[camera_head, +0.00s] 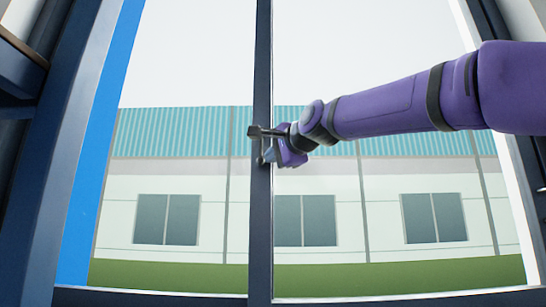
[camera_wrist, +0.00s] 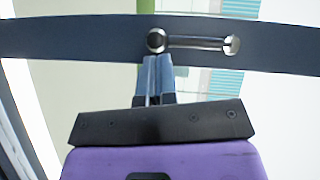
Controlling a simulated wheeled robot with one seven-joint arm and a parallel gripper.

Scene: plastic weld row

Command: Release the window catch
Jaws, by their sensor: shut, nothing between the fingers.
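The window catch (camera_wrist: 197,42) is a metal lever with a round dark pivot at its left end and a pale rounded knob at its right end in the wrist view. It lies along the dark middle bar (camera_wrist: 80,38) of the window. My gripper (camera_wrist: 158,60) is shut and empty, its blue-grey fingertips just below the pivot end. Whether they touch it I cannot tell. In the head view my gripper (camera_head: 268,156) is at the middle bar (camera_head: 262,220), coming from the right. The catch is small there and partly hidden by my gripper.
Window panes lie on both sides of the middle bar. A bright blue upright (camera_head: 90,170) and dark frame stand at the left. Outside are a pale building (camera_head: 340,185) and grass.

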